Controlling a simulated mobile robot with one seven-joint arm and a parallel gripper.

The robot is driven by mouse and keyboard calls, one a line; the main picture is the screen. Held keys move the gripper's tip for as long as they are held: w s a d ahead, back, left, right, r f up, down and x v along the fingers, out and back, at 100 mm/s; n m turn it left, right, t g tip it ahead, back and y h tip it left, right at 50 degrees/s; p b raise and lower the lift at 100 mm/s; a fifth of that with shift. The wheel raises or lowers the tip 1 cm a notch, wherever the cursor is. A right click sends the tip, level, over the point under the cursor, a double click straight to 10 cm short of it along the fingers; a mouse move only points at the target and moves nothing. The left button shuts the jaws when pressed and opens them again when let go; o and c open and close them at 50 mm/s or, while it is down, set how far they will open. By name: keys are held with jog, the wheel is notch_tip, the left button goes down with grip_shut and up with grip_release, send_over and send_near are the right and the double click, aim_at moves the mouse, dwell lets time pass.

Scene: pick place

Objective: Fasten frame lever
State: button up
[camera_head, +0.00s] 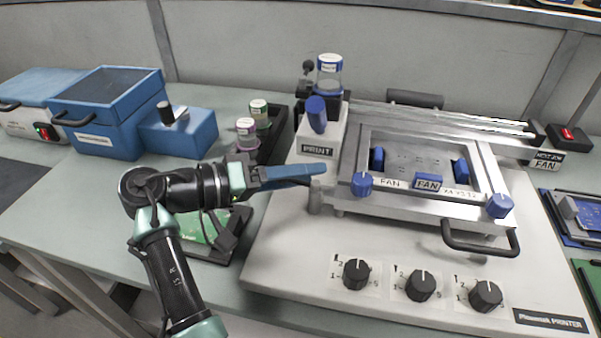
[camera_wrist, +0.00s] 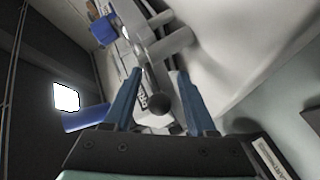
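The frame lever shows in the wrist view as a short metallic arm with a black ball knob (camera_wrist: 156,104). The knob appears between the two blue fingers of my gripper (camera_wrist: 157,72), with visible gaps on both sides, so my gripper looks open and not clamped on it. In the head view my gripper (camera_head: 326,172) points right, at the left edge of the metal printer frame (camera_head: 350,178), and hides the lever. The frame lies flat over the printer bed and carries blue knobs (camera_head: 362,184) and FAN labels.
A blue cylindrical handle (camera_head: 317,114) rises above the PRINT block, just above my gripper. The white printer base (camera_head: 290,250) lies below, with black dials (camera_head: 356,272). A black front handle (camera_head: 480,245) sticks out. Jars (camera_head: 246,133) and a blue box (camera_head: 105,105) stand left.

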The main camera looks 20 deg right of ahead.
jog(key=p+v, duration=0.1)
jog(key=v, duration=1.2)
jog(key=w+d+r+n+t+y, duration=0.1)
jog(key=w+r+n+t+y, duration=0.2)
jog(key=w+t+y, duration=0.3)
notch_tip(320, 180, up, 12)
jog(key=w+a+n+t+y, duration=0.1)
jog(key=w+t+y, duration=0.15)
jog(key=t, duration=0.65)
jog(key=s+a+r+n+t+y, duration=0.2)
jog(key=s+r+t+y, duration=0.5)
jog(key=s+r+t, duration=0.95)
jog(key=s+r+g+p, duration=0.1)
jog(key=r+g+p, duration=0.1)
jog(key=r+p, duration=0.9)
jog(key=s+r+g+p, duration=0.2)
jog(key=r+p, duration=0.9)
jog(key=r, duration=0.5)
jog(key=shift+s+a+g, duration=0.3)
jog(key=shift+g, duration=0.05)
